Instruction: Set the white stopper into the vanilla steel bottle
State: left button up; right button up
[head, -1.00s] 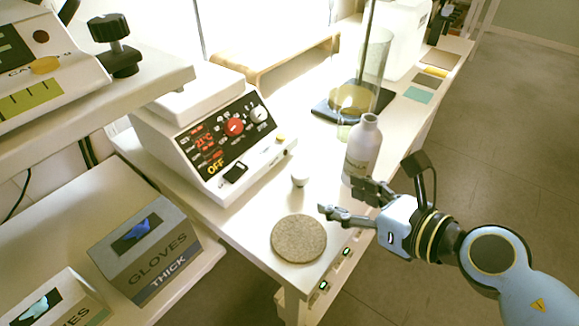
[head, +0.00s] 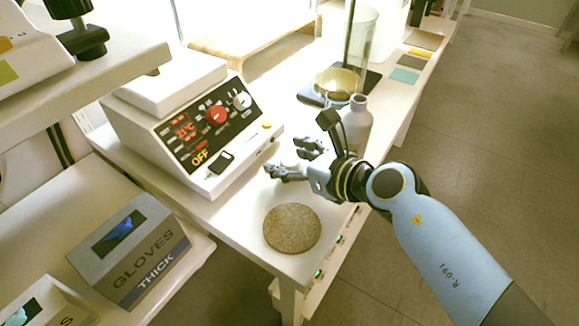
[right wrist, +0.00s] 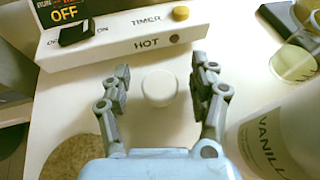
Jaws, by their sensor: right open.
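The white stopper (right wrist: 159,88) stands on the white bench between the open fingers of my right gripper (right wrist: 161,90) in the right wrist view, and I see no finger touching it. In the head view, it shows partly (head: 290,160) behind my right gripper (head: 291,161). The vanilla steel bottle (head: 357,122) stands upright just beyond the gripper, its lower part hidden by my arm. In the right wrist view, the bottle (right wrist: 285,135) is at the right edge, with part of its label readable. My left gripper is not in view.
A hot plate (head: 190,130) reading OFF stands left of the gripper. A round cork mat (head: 291,229) lies near the bench's front edge. A glass cylinder (head: 362,45) and a dark-based stand (head: 312,97) are behind the bottle. A gloves box (head: 128,250) is at lower left.

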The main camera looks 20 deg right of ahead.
aim_at(291, 159)
jog(key=shift+c, duration=0.4)
jog(key=c, duration=1.1)
jog(key=shift+r, duration=0.45)
notch_tip(291, 159, up, 4)
jog(key=shift+s+d+p, duration=0.1)
jog(key=shift+p, duration=1.1)
jog(key=s+d+r+p, duration=0.3)
jog(key=s+d+r, duration=0.3)
jog(key=s+d, duration=0.15)
jog(key=w+d+r+p, duration=0.3)
jog(key=w+r+p, duration=0.3)
jog(key=r+p, duration=0.5)
jog(key=shift+w+d+r+p, duration=0.15)
jog(key=shift+w+d+p, duration=0.1)
jog(key=shift+p, duration=0.05)
